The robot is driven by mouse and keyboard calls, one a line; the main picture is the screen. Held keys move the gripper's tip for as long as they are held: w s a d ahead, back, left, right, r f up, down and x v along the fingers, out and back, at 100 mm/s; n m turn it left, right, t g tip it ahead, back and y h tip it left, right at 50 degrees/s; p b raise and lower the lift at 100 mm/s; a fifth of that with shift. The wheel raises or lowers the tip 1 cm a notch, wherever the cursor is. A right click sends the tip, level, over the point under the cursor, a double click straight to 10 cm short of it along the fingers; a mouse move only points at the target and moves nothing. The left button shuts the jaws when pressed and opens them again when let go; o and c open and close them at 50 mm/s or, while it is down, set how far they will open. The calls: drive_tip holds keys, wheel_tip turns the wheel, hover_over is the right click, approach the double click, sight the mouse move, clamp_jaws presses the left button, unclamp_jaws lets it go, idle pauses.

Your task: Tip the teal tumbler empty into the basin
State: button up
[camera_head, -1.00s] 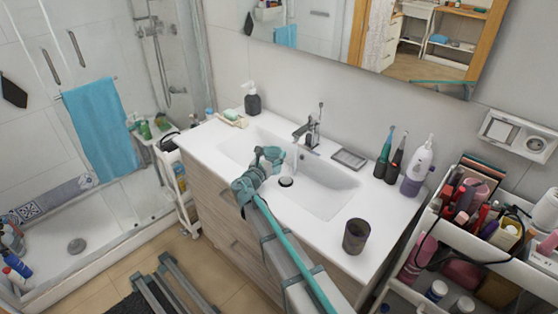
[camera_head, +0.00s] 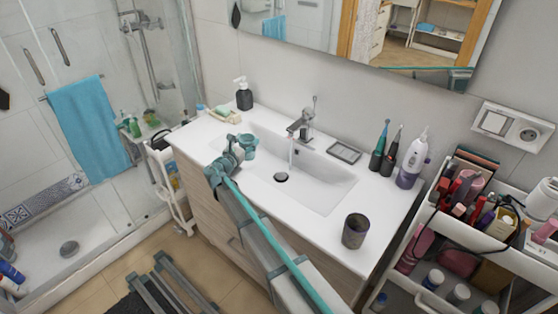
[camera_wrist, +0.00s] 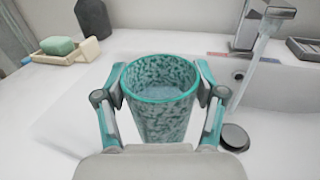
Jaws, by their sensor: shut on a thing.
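The teal tumbler (camera_wrist: 160,105) is mottled teal and stands nearly upright in my gripper (camera_wrist: 162,96), mouth up. The two fingers press on its opposite sides. A pale bluish surface that looks like water shows inside it. In the head view my gripper (camera_head: 236,150) is at the left part of the white basin (camera_head: 325,190), left of the running tap (camera_head: 302,125). There the tumbler is hard to separate from the teal fingers. The dark drain stopper (camera_head: 281,177) is to its right; it also shows in the wrist view (camera_wrist: 234,138).
A dark cup (camera_head: 355,231) stands on the counter's front right. Two toothbrushes (camera_head: 385,150) and a white-purple bottle (camera_head: 412,160) stand at the back right. A soap dish (camera_head: 224,115) and a dark dispenser (camera_head: 244,96) are at the back left. The basin's right side is clear.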

drive_tip(key=shift+s+d+r+m+b, duration=0.2)
drive_tip(key=shift+d+m+b, duration=0.45)
drive_tip(key=shift+d+m, duration=0.15)
drive_tip(key=shift+s+d+f+m+b, duration=0.2)
drive_tip(key=shift+d+f+m+b, duration=0.25)
drive_tip(key=shift+d+m+b, duration=0.45)
drive_tip(key=d+m+b, duration=0.2)
drive_tip(key=m, duration=0.1)
drive_tip(key=d+m+y+b, duration=0.1)
drive_tip(key=b, duration=0.1)
drive_tip(key=shift+s+d+r+m+g, duration=0.1)
drive_tip(key=shift+s+d+m+g, duration=0.15)
drive_tip(key=shift+s+m+g, duration=0.15)
drive_tip(key=shift+d+f+m+b, duration=0.2)
drive_tip(key=shift+f+m+b, duration=0.3)
drive_tip(key=shift+m+b, duration=0.45)
drive_tip(key=shift+s+d+r+m+y+b, duration=0.1)
drive_tip(key=shift+d+r+m+y+b, duration=0.15)
drive_tip(key=shift+m+b, duration=0.35)
drive_tip(key=shift+d+r+m+y+b, duration=0.15)
drive_tip(key=shift+m+y+b, duration=0.15)
drive_tip(key=shift+m, duration=0.55)
drive_tip(key=shift+s+d+r+m+b, duration=0.1)
drive_tip(key=shift+s+d+m+b, duration=0.1)
drive_tip(key=shift+d+m+b, duration=1)
